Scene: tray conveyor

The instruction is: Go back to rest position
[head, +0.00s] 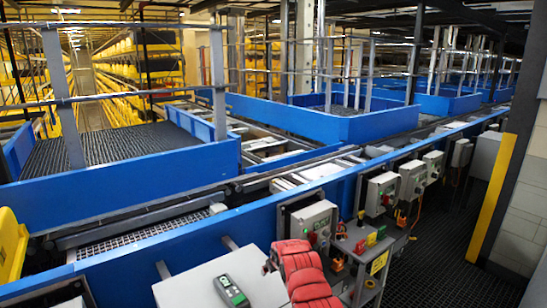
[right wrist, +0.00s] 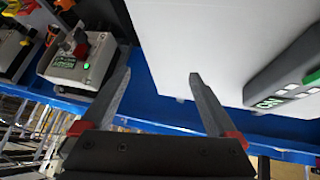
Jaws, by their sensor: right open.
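My right arm's red, padded segment shows at the bottom centre of the head view, in front of the blue conveyor side. My right gripper (right wrist: 160,72) is open in the right wrist view, with its two grey fingers spread and nothing between them. A grey and green handheld device (head: 231,290) lies on a white tabletop (head: 185,288) left of the arm. The device (right wrist: 285,88) also shows at the right of the wrist view, clear of the fingers. My left gripper is not in view.
The blue tray conveyor (head: 255,222) runs diagonally across the view. Grey control boxes (head: 312,222) with buttons line its near side, close to my right arm. A small stand (head: 362,240) with coloured parts is right of the arm. Dark grated floor (head: 435,255) lies clear at the right.

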